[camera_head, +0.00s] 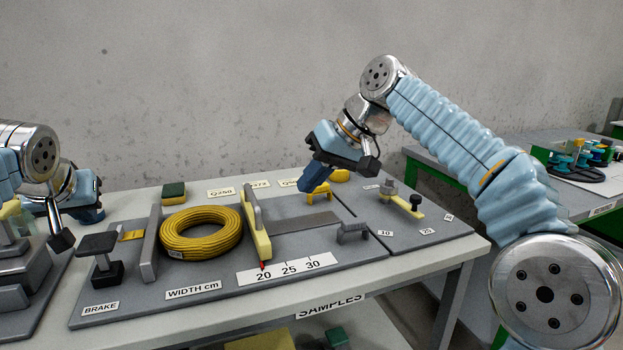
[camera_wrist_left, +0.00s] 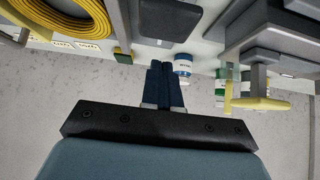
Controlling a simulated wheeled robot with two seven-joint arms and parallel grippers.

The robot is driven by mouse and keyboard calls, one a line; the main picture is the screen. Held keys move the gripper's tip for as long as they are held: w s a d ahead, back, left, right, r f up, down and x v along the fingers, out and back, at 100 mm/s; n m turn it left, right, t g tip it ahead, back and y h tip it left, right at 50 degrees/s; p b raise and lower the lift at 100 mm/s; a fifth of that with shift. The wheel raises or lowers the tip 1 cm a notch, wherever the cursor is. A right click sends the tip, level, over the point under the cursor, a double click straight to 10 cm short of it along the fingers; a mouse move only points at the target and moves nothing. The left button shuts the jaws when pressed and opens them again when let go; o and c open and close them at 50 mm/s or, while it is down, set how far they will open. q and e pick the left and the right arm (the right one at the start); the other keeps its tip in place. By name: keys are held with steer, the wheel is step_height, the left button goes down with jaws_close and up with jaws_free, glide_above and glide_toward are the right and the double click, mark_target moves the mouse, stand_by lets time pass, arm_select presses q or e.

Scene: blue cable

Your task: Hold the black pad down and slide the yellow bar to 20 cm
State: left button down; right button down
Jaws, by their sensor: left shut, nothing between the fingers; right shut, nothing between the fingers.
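The black pad (camera_head: 97,243) stands on a dark post behind the BRAKE label; in the left wrist view (camera_wrist_left: 170,18) it lies ahead of the fingertips. The yellow bar (camera_head: 257,228) stands upright to the right of the coiled yellow cable (camera_head: 201,231). Its red pointer is at about the 20 mark of the white scale (camera_head: 287,268). My left gripper (camera_head: 90,213) is at the left, behind and apart from the pad; its fingers (camera_wrist_left: 162,84) are shut and empty. My right gripper (camera_head: 316,180) is shut and empty, above and behind the board, right of the bar, apart from it.
A grey upright plate (camera_head: 151,243) stands left of the coil, between it and the pad. A grey bracket (camera_head: 352,231) stands right of the scale. A sample board with a yellow clamp (camera_head: 403,206) is further right. A dark stepped fixture (camera_head: 20,265) is at the left edge.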

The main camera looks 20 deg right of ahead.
arm_select(q)
steer(key=shift+r+p, duration=0.45)
steer(key=shift+r, duration=0.35)
step_height(320, 180, up, 2)
steer(key=shift+r+p, duration=0.1)
steer(key=shift+p, duration=0.25)
steer(key=v, duration=1.3)
steer(key=shift+s+r, duration=0.25)
steer(key=shift+r, duration=0.05)
